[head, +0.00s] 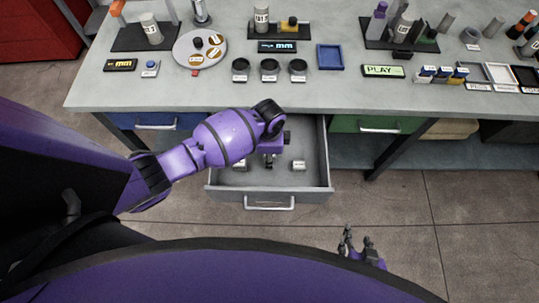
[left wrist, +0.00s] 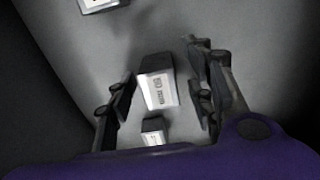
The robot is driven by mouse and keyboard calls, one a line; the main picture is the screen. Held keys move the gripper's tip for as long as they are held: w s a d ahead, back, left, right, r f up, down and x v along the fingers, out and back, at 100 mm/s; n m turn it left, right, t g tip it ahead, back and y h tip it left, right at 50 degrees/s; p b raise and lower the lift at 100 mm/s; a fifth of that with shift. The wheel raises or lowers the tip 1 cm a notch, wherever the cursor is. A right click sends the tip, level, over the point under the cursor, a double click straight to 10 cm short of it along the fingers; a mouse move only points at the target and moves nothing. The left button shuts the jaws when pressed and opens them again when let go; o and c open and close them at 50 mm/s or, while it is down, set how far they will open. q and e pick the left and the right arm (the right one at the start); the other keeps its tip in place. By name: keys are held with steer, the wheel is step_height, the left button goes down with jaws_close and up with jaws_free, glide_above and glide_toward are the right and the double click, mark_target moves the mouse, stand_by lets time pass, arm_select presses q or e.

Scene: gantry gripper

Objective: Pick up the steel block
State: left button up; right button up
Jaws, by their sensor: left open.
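My left gripper (head: 269,158) reaches down into an open grey drawer (head: 222,180), its wrist hiding part of it. In the left wrist view the left gripper (left wrist: 165,100) is open. A grey block with a white printed label (left wrist: 157,84) lies between and beyond its fingers, apart from them. A smaller labelled block (left wrist: 153,131) lies nearer, and another labelled block (left wrist: 100,4) is cut off at the top. I cannot read which is steel. In the head view, labelled blocks lie left (head: 240,166) and right (head: 299,165) in the drawer. My right gripper (head: 358,244) is open and empty over the floor.
The drawer hangs out below a grey workbench (head: 340,107). A blue drawer (head: 150,121) and a green drawer (head: 375,125) flank it, both shut. The bench holds a round tray (head: 190,60), several dark cups, a blue tray (head: 329,57) and a green PLAY sign (head: 383,71).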

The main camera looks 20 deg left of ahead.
arm_select(q)
jaws_close()
stand_by(0.4)
